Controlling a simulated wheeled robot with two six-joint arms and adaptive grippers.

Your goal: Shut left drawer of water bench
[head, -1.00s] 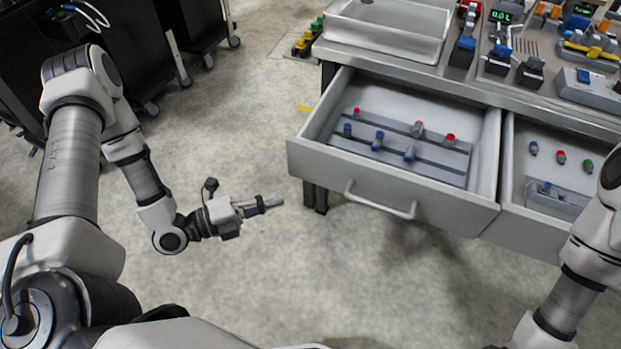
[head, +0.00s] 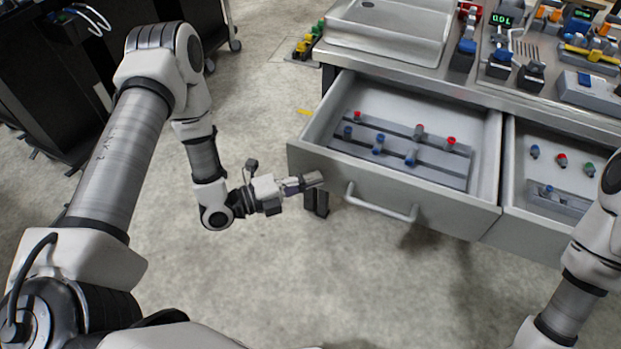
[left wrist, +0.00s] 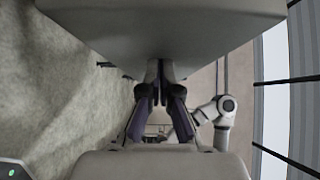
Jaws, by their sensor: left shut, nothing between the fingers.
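The water bench (head: 490,88) stands at the right in the head view. Its left drawer (head: 400,195) is pulled open, with a bar handle (head: 380,205) on its front and several small red-topped and blue-topped fittings on a grey rack (head: 400,158) inside. My left gripper (head: 318,179) is shut and empty, close to the drawer front's left part, left of the handle. I cannot tell whether it touches. In the left wrist view, the shut fingers (left wrist: 160,80) point at a large grey surface, likely the drawer front (left wrist: 160,28). My right gripper is out of view.
A second drawer (head: 548,185) with small fittings also stands open to the right. A sink (head: 390,30) and several devices sit on the bench top. Dark carts stand at the far left; the floor between is clear.

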